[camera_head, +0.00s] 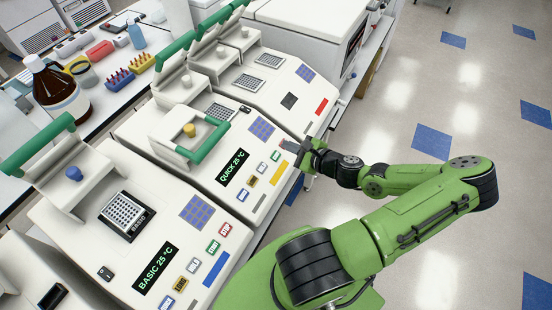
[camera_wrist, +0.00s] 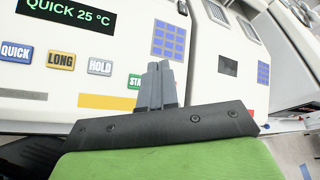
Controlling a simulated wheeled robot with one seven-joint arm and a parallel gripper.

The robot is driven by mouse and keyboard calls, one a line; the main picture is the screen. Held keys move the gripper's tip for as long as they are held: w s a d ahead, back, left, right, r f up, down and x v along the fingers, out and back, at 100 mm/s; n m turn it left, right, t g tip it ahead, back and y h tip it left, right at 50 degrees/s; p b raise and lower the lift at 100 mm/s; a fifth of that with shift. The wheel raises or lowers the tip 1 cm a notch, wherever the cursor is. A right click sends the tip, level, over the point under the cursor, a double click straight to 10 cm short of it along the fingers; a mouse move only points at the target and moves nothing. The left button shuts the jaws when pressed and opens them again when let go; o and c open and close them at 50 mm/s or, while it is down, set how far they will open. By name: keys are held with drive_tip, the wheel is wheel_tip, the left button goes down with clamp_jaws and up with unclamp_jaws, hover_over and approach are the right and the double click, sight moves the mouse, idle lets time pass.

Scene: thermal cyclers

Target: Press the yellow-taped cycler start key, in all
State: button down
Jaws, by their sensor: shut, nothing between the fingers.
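The yellow-taped cycler (camera_head: 185,125) is the middle machine in the head view, its lid down and its display reading QUICK 25 °C (camera_head: 234,167). Its yellow tape (camera_head: 279,173) lies on the front panel and also shows in the wrist view (camera_wrist: 105,101). The green START key (camera_head: 274,156) is partly covered by my fingers in the wrist view (camera_wrist: 133,81). My gripper (camera_head: 287,145) is shut and empty, its tips over the panel at the right side of START (camera_wrist: 158,68). The STOP key is hidden behind the fingers. I cannot tell whether the tips touch the panel.
A blue-taped cycler (camera_head: 75,205) with its lid raised stands nearer, reading BASIC 25 °C. A red-taped cycler (camera_head: 285,75) stands beyond. A brown bottle (camera_head: 57,92) and several racks stand on the bench behind. The floor (camera_head: 450,100) to the right is open.

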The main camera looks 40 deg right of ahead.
drive_tip(key=f+b, duration=0.1)
drive_tip(key=w+f+b, duration=0.1)
drive_tip(key=f, duration=0.1)
drive_tip(key=w+f+b, duration=0.1)
drive_tip(key=f, duration=0.1)
drive_tip(key=shift+w+a+f, duration=0.15)
drive_tip(key=shift+a, duration=0.25)
drive_tip(key=shift+f, duration=0.1)
idle(1.5)
drive_tip(key=shift+w+f+b, duration=0.15)
drive_tip(key=shift+f+b, duration=0.1)
drive_tip(key=shift+b, duration=0.05)
drive_tip(key=shift+w+a+f, duration=0.1)
drive_tip(key=shift+f, duration=0.2)
idle(0.5)
drive_tip(key=shift+s+r+p, duration=0.3)
drive_tip(key=shift+r+p, duration=0.25)
drive_tip(key=shift+r, duration=0.15)
drive_tip(key=r+p, duration=0.1)
drive_tip(key=s+r+p, duration=0.1)
drive_tip(key=r, duration=0.1)
drive_tip(key=s+d+r+p, duration=0.1)
drive_tip(key=p, duration=0.1)
drive_tip(key=shift+r, duration=0.3)
